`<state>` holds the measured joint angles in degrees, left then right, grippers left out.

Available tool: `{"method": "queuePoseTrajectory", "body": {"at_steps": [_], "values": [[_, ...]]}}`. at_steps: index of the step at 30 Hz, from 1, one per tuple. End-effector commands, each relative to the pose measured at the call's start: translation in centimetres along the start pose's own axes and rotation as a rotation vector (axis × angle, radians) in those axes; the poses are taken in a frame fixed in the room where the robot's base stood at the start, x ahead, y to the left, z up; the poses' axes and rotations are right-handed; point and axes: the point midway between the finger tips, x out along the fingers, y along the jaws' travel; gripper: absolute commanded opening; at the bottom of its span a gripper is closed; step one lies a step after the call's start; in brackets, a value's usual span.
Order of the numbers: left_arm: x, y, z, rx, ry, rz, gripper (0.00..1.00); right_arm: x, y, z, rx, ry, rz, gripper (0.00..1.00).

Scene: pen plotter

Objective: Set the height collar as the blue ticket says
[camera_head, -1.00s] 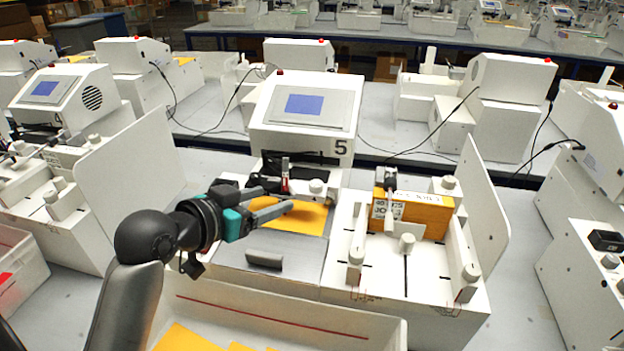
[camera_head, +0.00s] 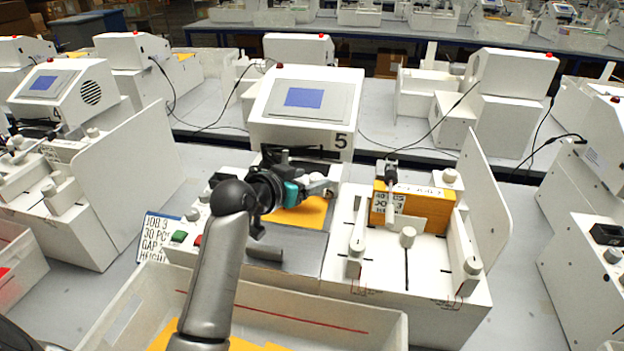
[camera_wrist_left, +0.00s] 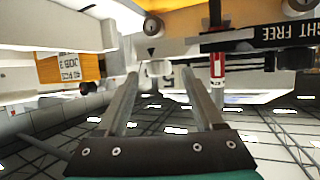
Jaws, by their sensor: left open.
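The ticket with a blue border (camera_head: 156,236) stands left of station 5 in the head view; "JOB 3", "30 PCS", "GAP" and "HEIGHT" are legible, and its lower lines are hidden by the bin. My left gripper (camera_head: 328,186) is at the pen carriage, above the orange sheet (camera_head: 302,214). In the left wrist view my left gripper (camera_wrist_left: 160,84) is open, with nothing clearly between its fingers. A small pale round part (camera_wrist_left: 158,68), possibly the collar, lies beyond the fingertips. A red and white pen (camera_wrist_left: 217,68) and a label ending "GHT FREE" (camera_wrist_left: 283,36) are to its right.
Station 5's screen housing (camera_head: 304,105) stands behind the carriage. A white bin (camera_head: 370,328) stands in front. A green button (camera_head: 180,237) is at the left.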

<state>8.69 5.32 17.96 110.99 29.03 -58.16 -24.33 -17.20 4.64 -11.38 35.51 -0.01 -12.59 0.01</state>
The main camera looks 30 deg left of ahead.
Motion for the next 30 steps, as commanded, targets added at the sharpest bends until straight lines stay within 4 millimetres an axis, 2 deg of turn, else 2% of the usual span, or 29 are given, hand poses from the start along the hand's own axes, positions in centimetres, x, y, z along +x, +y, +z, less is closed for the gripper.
{"method": "queuePoseTrajectory", "body": {"at_steps": [6,15,30], "values": [[1.20,0.09,0.02,0.000,0.000,0.002,0.69,0.14,0.01,0.02,0.000,0.000,0.000,0.00],[1.27,0.08,-0.02,0.000,0.000,0.001,0.68,0.14,-0.01,0.02,0.000,0.000,0.000,0.00],[1.24,0.06,0.01,0.000,0.000,0.001,0.12,0.14,-0.06,0.01,-0.001,0.000,-0.001,0.00]]}}
